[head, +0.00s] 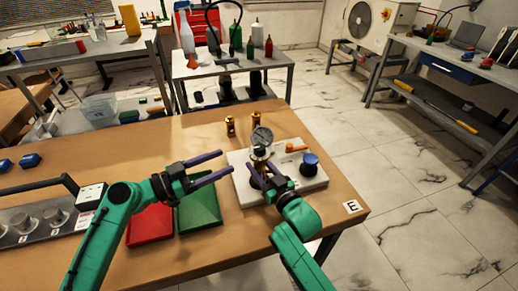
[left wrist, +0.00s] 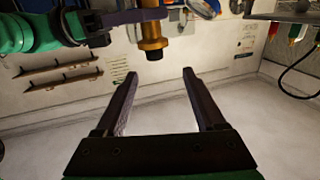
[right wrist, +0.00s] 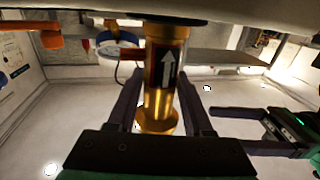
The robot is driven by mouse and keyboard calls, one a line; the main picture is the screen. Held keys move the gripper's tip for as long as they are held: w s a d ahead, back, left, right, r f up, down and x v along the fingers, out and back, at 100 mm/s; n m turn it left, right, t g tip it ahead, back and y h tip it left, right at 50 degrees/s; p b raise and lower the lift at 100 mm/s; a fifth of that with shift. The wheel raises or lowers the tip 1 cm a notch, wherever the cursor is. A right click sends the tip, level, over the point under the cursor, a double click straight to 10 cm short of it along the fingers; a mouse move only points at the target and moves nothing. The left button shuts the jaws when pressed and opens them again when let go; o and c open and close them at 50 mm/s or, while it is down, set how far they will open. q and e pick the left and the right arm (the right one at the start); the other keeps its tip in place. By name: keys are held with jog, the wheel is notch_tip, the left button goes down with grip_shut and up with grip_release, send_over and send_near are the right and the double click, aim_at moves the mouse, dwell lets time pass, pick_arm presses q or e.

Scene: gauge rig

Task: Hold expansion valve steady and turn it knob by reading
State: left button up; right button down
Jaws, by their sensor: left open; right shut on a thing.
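The expansion valve, a brass cylinder with a white arrow on a dark label, shows in the right wrist view (right wrist: 160,95) and the left wrist view (left wrist: 152,38). My right gripper (head: 262,178) is shut on it at the white rig block (head: 300,187). A round gauge (head: 262,137) stands over the block near the valve. The valve's knob cannot be made out clearly behind the gripper. My left gripper (head: 227,164) is open and empty, with its fingers pointing toward the valve from the left, apart from it.
A green tray (head: 200,207) and a red tray (head: 150,222) lie below my left gripper. The wooden table's back left is fairly clear.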

aim_at(254, 151)
pick_arm(q)
jog(key=x, duration=0.8)
jog(key=s+x, duration=0.1)
jog(key=x, duration=0.3)
jog(key=shift+d, duration=0.35)
grip_shut()
